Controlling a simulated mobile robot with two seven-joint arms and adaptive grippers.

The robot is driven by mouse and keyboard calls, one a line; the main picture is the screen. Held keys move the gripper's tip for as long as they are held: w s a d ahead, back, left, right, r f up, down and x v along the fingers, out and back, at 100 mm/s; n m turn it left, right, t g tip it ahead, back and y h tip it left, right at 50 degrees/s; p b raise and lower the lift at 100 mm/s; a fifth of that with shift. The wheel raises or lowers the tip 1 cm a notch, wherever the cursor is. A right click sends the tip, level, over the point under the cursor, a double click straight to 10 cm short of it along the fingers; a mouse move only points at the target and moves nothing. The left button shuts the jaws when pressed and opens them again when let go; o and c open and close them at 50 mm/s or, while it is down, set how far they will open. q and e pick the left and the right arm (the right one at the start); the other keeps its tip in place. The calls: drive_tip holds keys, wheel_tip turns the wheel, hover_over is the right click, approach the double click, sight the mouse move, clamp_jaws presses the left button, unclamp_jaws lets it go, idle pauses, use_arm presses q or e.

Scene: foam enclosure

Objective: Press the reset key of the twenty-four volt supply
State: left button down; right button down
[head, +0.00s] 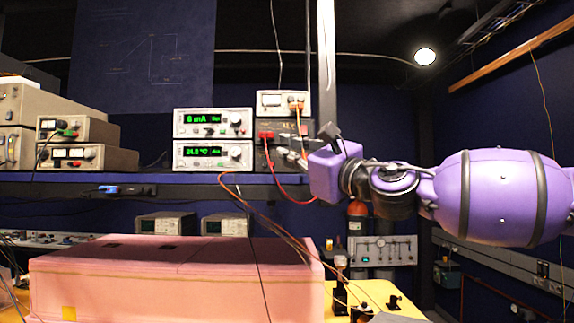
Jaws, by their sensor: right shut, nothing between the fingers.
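A dark box (265,157) with a red plug and red lead on its front stands on the shelf, right of two units with green displays. It appears to be the twenty-four volt supply; its markings are too small to read surely. My right gripper (285,153) reaches in from the right, shut and empty, with its fingers in front of the box's lower right face. The gripper and purple wrist hide part of that face, and I cannot make out the reset key. Whether the fingertips touch the box is unclear. My left gripper is out of view.
A light meter unit (270,102) sits on the dark box. The units with green displays (212,122) stand to its left on the shelf (150,178). Loose leads hang in front of the shelf. A pink foam enclosure (170,285) fills the lower foreground.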

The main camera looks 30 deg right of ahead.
drive_tip(key=shift+s+r, duration=0.1)
drive_tip(key=shift+r, duration=0.25)
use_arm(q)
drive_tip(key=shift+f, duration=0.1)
